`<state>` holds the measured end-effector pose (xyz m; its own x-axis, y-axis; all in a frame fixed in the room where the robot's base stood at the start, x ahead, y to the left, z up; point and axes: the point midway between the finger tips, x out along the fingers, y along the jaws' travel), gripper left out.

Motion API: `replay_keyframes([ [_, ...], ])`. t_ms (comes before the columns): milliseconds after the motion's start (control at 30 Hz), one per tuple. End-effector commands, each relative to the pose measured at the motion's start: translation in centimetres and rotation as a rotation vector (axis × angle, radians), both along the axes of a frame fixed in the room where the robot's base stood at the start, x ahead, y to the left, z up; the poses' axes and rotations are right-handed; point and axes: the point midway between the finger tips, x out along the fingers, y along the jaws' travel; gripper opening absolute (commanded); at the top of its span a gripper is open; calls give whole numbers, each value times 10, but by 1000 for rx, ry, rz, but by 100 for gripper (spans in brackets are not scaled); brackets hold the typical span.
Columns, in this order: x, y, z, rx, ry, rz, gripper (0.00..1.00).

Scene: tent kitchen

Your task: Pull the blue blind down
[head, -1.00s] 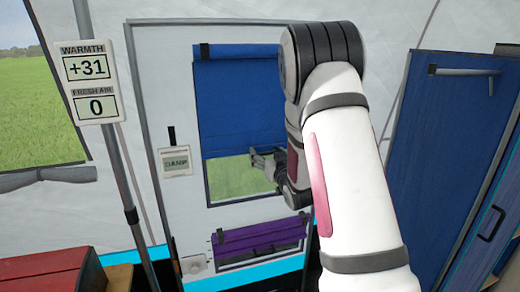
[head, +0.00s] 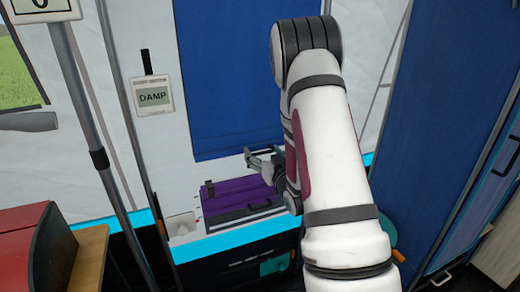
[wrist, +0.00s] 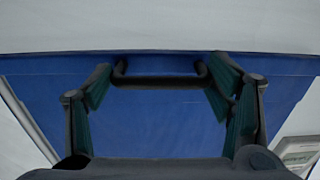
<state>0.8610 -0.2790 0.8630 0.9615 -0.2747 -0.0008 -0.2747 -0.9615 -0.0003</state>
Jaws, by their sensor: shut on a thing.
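My gripper (head: 258,157) is at the blind's lower edge. In the wrist view its two fingers (wrist: 160,88) are on either side of the dark bar handle (wrist: 160,82) on the blind, shut on it. My arm hides the blind's right part in the head view. No green shows below the blind.
A meter reading DAMP (head: 152,96) hangs left of the blue blind. A grey pole (head: 85,95) stands further left. A blue door (head: 440,130) is at the right.

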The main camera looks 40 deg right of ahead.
Motion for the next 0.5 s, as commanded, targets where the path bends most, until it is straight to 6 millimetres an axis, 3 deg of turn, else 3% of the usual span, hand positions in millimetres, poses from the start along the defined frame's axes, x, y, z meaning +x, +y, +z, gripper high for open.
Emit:
replay_keyframes([
  [33,0,-6,-11,-5,-1,-13,24],
  [200,0,-6,-27,-5,-1,-13,24],
  [500,-1,-6,-35,-7,-1,-13,24],
])
